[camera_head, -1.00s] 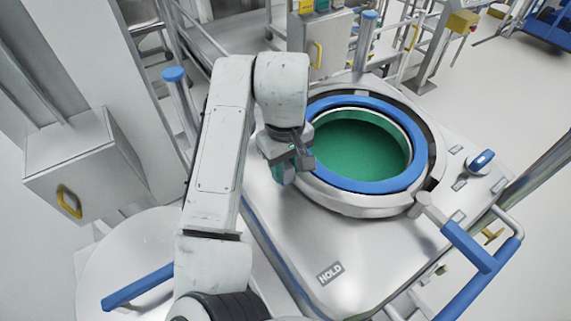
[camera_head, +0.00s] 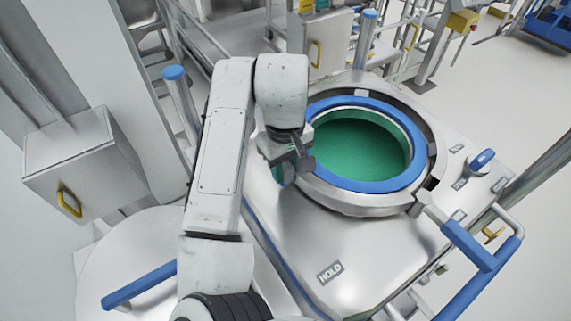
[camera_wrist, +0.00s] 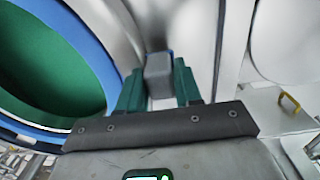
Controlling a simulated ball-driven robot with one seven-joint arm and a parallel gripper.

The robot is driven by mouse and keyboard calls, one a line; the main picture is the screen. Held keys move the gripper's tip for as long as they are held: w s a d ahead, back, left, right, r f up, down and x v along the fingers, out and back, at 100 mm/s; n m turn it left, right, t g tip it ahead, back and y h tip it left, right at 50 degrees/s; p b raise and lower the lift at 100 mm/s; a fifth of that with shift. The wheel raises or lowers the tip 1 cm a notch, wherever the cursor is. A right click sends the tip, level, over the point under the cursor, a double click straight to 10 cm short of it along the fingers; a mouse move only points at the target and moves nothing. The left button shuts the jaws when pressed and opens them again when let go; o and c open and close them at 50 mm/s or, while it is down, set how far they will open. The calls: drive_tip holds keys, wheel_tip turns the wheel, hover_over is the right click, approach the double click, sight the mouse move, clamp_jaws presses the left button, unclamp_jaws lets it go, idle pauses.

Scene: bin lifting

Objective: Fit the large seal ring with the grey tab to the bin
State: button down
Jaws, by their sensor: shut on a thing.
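The bin is a steel-topped unit (camera_head: 290,235) with a round opening, and the green inside (camera_head: 360,148) shows. A large blue ring (camera_head: 372,186) lies around the opening, inside a metal collar. It also shows in the wrist view (camera_wrist: 98,62). My gripper (camera_head: 298,160) is at the left side of the collar. In the wrist view its green fingers (camera_wrist: 158,88) are shut on a grey tab (camera_wrist: 158,66), with a thin blue edge beside it. The arm hides part of the ring's left side, so I cannot tell how the tab joins the ring.
A HOLD label (camera_head: 330,272) marks the bare front of the top. A blue knob (camera_head: 482,160) stands at the right. A blue-gripped handle (camera_head: 470,246) is at the front right. A grey box with a yellow handle (camera_head: 69,202) stands at the left.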

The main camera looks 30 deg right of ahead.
drive_tip(key=c, duration=0.7)
unclamp_jaws()
drive_tip(key=shift+r, duration=0.15)
wheel_tip(320, 180, up, 10)
drive_tip(key=shift+r, duration=0.25)
drive_tip(key=shift+s, duration=0.1)
